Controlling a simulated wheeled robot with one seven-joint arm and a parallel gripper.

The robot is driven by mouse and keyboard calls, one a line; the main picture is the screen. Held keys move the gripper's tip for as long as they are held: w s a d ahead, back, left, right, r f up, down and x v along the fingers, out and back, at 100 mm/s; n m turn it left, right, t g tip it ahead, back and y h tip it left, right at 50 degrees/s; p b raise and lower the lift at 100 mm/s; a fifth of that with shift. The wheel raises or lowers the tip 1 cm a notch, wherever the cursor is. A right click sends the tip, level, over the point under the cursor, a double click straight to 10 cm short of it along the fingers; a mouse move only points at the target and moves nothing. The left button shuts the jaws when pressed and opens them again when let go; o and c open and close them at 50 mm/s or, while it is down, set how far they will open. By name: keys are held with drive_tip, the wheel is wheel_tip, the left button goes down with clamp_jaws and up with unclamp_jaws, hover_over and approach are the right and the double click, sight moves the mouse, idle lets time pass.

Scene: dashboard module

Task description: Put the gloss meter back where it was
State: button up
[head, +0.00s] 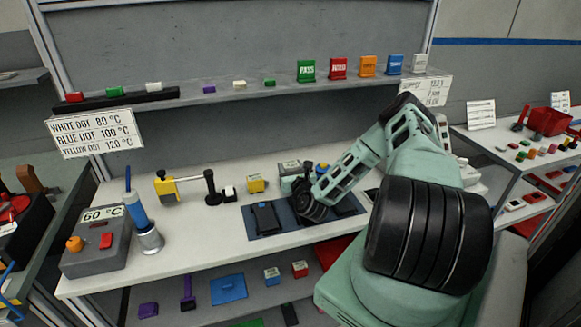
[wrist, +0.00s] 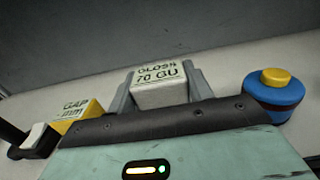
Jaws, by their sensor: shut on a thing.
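The gloss meter (head: 289,167) is a pale grey block. In the wrist view its labelled face (wrist: 160,86) reads "GLOSS 70 GU". My gripper (head: 298,182) is shut on it at the back of the white bench, and the grey fingers show at both sides of the block in the wrist view. My dark wrist hides the lower part of the meter, so I cannot tell whether it touches the bench. A dark blue mat (head: 284,231) lies in front, with a black device (head: 265,217) on its left part; my wrist covers its middle.
A yellow gap gauge (head: 256,184) stands left of the gripper, and a blue round thing with a yellow top (wrist: 274,92) stands close on the right. A grey heater box (head: 95,243) and a blue-handled tool (head: 146,228) are at the left. A shelf (head: 225,94) runs above.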

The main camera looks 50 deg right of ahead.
drive_tip(key=shift+f, duration=0.1)
drive_tip(key=shift+f+b, duration=0.35)
drive_tip(key=shift+b, duration=0.2)
drive_tip(key=shift+f, duration=0.2)
drive_tip(key=shift+r, duration=0.1)
drive_tip(key=o, duration=1.2)
drive_tip(key=shift+c, duration=0.2)
